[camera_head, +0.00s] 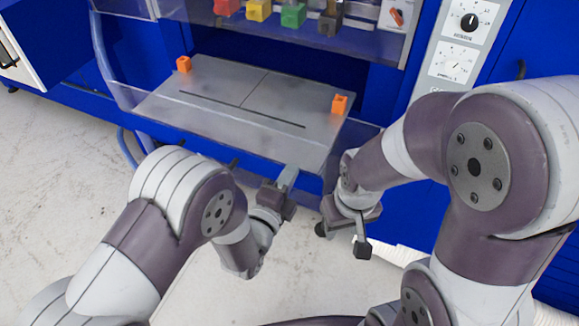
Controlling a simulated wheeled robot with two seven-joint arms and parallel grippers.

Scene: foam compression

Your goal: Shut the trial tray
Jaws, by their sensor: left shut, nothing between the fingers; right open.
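The trial tray (215,88) is a flat grey metal plate with a dark slot line, sticking out from the blue machine below the clear window. An orange block (184,64) sits at its far left corner and another orange block (339,104) at its right side. My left gripper (289,174) is shut and empty, with its fingertips at the tray's front edge towards the right; I cannot tell whether they touch it. My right gripper (342,240) is open and empty, pointing down below the tray's front right corner. The tray's front face is partly hidden by my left arm.
A dial panel (460,45) is at the right. A white door (20,50) stands open at the left. The floor (50,190) at left is clear.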

